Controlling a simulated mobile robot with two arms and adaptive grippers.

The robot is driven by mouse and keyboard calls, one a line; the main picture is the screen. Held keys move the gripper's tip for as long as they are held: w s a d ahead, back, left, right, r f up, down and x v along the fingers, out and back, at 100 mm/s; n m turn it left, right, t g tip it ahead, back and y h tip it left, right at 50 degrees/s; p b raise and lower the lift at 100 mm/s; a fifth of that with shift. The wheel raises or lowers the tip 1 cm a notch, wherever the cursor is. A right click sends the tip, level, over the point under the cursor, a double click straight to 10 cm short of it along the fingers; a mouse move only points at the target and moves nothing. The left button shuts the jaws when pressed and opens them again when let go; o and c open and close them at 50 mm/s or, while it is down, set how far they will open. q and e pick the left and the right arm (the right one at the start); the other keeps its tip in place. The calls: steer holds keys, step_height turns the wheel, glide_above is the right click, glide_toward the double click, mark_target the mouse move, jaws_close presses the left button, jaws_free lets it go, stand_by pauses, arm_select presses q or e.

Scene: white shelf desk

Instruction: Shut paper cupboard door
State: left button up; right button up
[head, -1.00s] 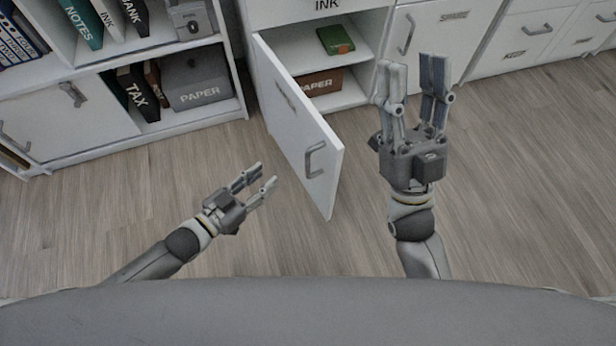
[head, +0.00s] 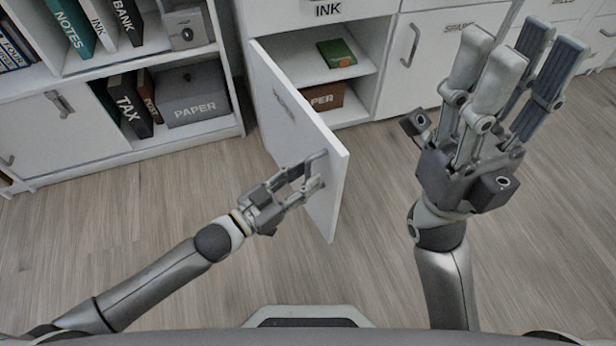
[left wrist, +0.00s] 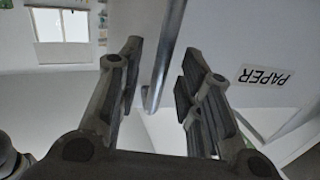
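The paper cupboard door (head: 290,115) is white and stands swung open toward me in the head view. Its front carries a PAPER label, which reads clearly in the left wrist view (left wrist: 264,77). Its grey bar handle (left wrist: 165,60) lies between the spread fingers of my left gripper (left wrist: 150,85) in the left wrist view. In the head view my left gripper (head: 303,180) is at the handle, fingers apart, partly covering it. I cannot tell whether a finger touches it. My right gripper (head: 520,90) is raised to the right of the door, open and empty.
The open cupboard (head: 362,98) holds a green item (head: 337,53) on its upper shelf and a brown PAPER box (head: 322,97) below. A bookshelf (head: 185,140) stands at left. The closed SPARE door (head: 432,62) is right of the opening. The wooden floor is clear.

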arm_select(q)
steer(key=shift+x, duration=0.85)
steer(key=shift+c, duration=0.4)
jaws_close()
